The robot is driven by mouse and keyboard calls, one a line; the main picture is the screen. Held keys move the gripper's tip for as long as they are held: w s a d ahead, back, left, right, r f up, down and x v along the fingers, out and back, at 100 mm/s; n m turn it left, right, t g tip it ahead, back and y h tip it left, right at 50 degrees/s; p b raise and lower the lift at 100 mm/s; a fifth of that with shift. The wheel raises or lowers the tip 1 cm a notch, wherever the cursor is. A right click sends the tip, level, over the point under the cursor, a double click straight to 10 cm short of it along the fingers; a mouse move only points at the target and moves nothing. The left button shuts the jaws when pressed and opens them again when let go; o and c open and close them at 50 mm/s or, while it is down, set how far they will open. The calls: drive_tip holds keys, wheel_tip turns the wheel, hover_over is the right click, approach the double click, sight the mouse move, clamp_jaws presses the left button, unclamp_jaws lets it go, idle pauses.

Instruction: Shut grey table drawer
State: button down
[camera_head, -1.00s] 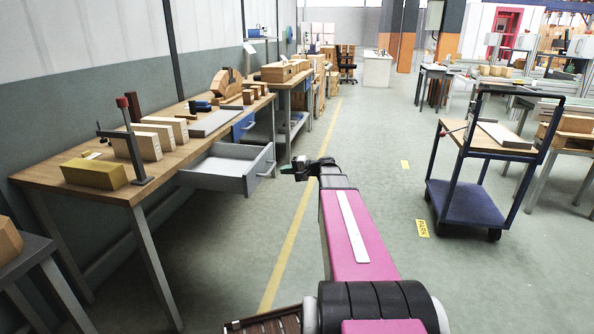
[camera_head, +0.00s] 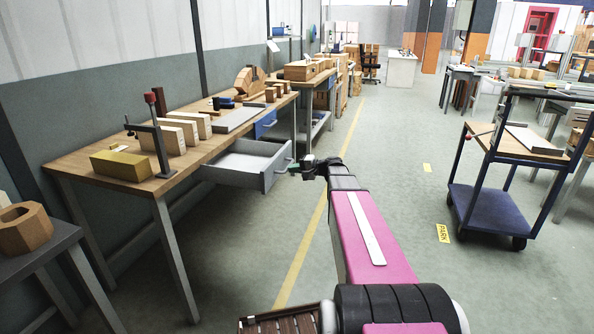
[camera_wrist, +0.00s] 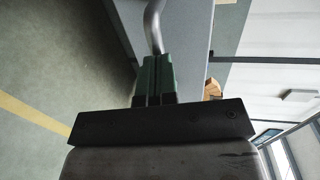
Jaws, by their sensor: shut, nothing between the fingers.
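The grey table drawer (camera_head: 236,166) is pulled out from under the wooden-topped workbench (camera_head: 150,165), and its inside looks empty. Its curved metal handle (camera_head: 284,167) is on the front panel, facing right. My gripper (camera_head: 294,167) is at the handle, right of the drawer front. In the wrist view, my gripper's green fingers (camera_wrist: 155,76) are closed together with the handle (camera_wrist: 153,28) just beyond their tips. The drawer's grey front (camera_wrist: 185,45) fills the upper middle there. I cannot tell whether the fingertips touch the handle.
On the bench stand a clamp (camera_head: 160,140), wooden blocks (camera_head: 181,132) and a grey plate (camera_head: 235,119). A small table (camera_head: 50,238) is at the left. A blue cart (camera_head: 488,210) stands at the right. The floor between bench and cart is clear.

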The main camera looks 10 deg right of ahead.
drive_tip(key=r+x, duration=0.1)
drive_tip(key=x, duration=0.8)
drive_tip(key=r+x, duration=0.2)
drive_tip(key=x, duration=0.7)
drive_tip(key=w+r+x, duration=0.1)
drive_tip(key=r+x, duration=0.1)
drive_tip(key=x, duration=0.8)
drive_tip(key=shift+w+a+r, duration=0.1)
drive_tip(key=shift+a+r, duration=0.15)
drive_tip(key=shift+a, duration=0.05)
drive_tip(key=shift+w+a, duration=0.2)
drive_tip(key=shift+a, duration=0.15)
drive_tip(key=shift+w+a+r, duration=0.1)
